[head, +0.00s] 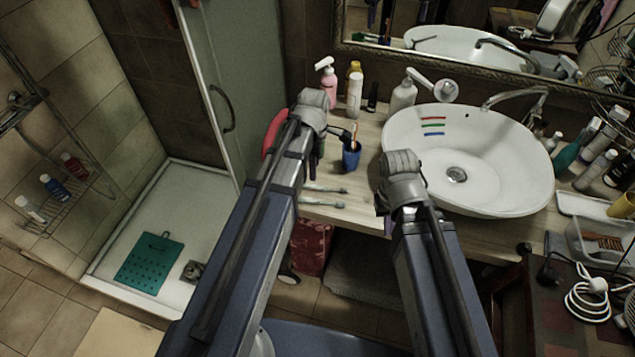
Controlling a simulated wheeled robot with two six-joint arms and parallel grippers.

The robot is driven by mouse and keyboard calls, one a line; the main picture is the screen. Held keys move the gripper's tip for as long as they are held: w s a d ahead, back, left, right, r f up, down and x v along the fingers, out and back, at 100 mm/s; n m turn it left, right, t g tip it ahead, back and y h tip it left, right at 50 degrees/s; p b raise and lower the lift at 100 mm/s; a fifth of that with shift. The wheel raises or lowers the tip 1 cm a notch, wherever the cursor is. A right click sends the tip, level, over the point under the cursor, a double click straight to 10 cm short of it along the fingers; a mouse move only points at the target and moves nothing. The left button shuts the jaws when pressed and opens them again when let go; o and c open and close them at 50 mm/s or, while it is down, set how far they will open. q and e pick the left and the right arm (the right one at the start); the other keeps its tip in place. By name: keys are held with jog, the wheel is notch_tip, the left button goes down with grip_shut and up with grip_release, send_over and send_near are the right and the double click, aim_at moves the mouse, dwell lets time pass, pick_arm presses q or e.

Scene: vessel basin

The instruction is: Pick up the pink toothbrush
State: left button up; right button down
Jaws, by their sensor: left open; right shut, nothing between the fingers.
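A blue cup (351,158) stands on the counter left of the basin. A thin pinkish-orange stick, apparently a toothbrush (353,138), rises out of it; its exact colour is hard to tell. Two more toothbrushes lie on the counter's front part: one (326,189) farther back, one (322,204) nearer; their handles are partly hidden by my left arm. My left gripper (340,136) is open beside the cup's top; whether it touches the stick cannot be told. My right gripper (382,204) is shut and empty, over the counter's front edge left of the basin.
A white basin (515,190) fills the counter's middle, under a mirror. A pink pump bottle (328,85), a white bottle (355,95) and a white dispenser (402,97) stand at the back. Bottles and a clear box (595,245) crowd the right. A shower tray lies left.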

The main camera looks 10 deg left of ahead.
aim_at(313, 186)
pick_arm(q)
jog(key=shift+a+f+b, duration=0.2)
jog(key=shift+f+b, duration=3.7)
jog(key=shift+f, duration=0.1)
jog(key=shift+r, duration=0.1)
grip_shut()
